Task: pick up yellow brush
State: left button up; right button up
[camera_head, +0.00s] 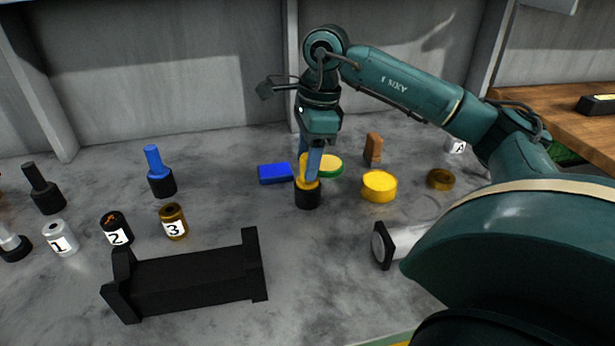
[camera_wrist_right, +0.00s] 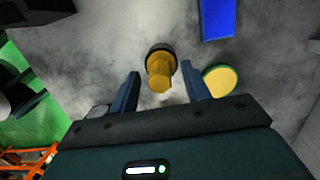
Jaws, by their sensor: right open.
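The yellow brush (camera_head: 308,187) stands upright on the grey surface, with a yellow upper part and a black round lower part. My right gripper (camera_head: 311,166) is above it, pointing down, with its blue fingers around or in front of the brush's top. In the right wrist view, the brush (camera_wrist_right: 160,76) shows between and slightly beyond the two open fingertips (camera_wrist_right: 164,80), with gaps on both sides. The gripper is open and holds nothing. My left gripper does not show.
A blue block (camera_head: 275,173) and a yellow-green disc (camera_head: 330,166) lie close to the brush. A yellow cylinder (camera_head: 379,186) and brown block (camera_head: 373,149) stand to the right. A blue brush (camera_head: 158,172), numbered jars (camera_head: 173,222) and a black stand (camera_head: 190,282) are left.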

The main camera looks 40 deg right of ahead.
jog(key=shift+f, duration=0.15)
jog(key=c, duration=0.3)
grip_shut()
